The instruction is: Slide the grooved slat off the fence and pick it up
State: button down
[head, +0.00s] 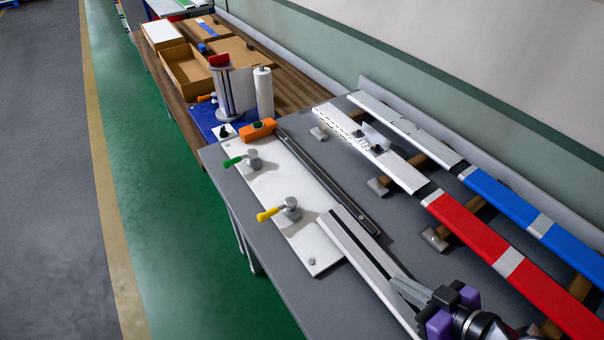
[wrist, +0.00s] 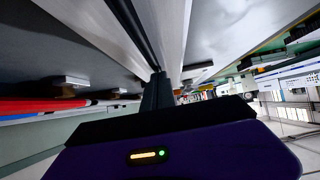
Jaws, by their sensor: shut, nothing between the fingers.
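The grooved slat (head: 358,258) is pale with a dark groove along its length. In the head view its far end lies on the white plate (head: 275,190), beside the near end of the dark fence (head: 330,187), and the rest extends toward me. I cannot tell whether slat and fence touch. My gripper (head: 396,284) is shut and empty, with its fingertips at the slat's near part. In the wrist view the slat (wrist: 105,30) runs away from the closed fingers (wrist: 158,82), which overlap its groove; contact is unclear.
A green-handled clamp (head: 247,160) and a yellow-handled clamp (head: 285,208) stand on the plate. An orange block (head: 257,130) sits at the fence's far end. Red (head: 480,230) and blue (head: 510,200) profiles lie on supports to the right. Grey table (head: 285,300) is bare at the front left.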

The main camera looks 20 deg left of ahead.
jog(key=shift+s+d+f, duration=0.15)
jog(key=shift+s+f, duration=0.15)
jog(key=shift+f, duration=0.2)
jog(key=shift+r+p, duration=0.75)
jog(key=shift+r, duration=0.1)
jog(key=shift+w, duration=0.15)
jog(key=shift+r, duration=0.1)
jog(key=shift+s+d, duration=0.15)
jog(key=shift+s, duration=0.05)
jog(key=s+d+b, duration=0.1)
jog(key=s+d, duration=0.4)
jog(key=d, duration=0.1)
jog(key=s+d+b, duration=0.1)
jog(key=s+d, duration=0.4)
jog(key=d, duration=0.2)
jog(key=s+d+b, duration=0.1)
jog(key=s+d, duration=0.4)
jog(key=d, duration=0.1)
jog(key=shift+s+d+b, duration=0.1)
jog(key=shift+d+b, duration=0.1)
jog(key=shift+b, duration=0.2)
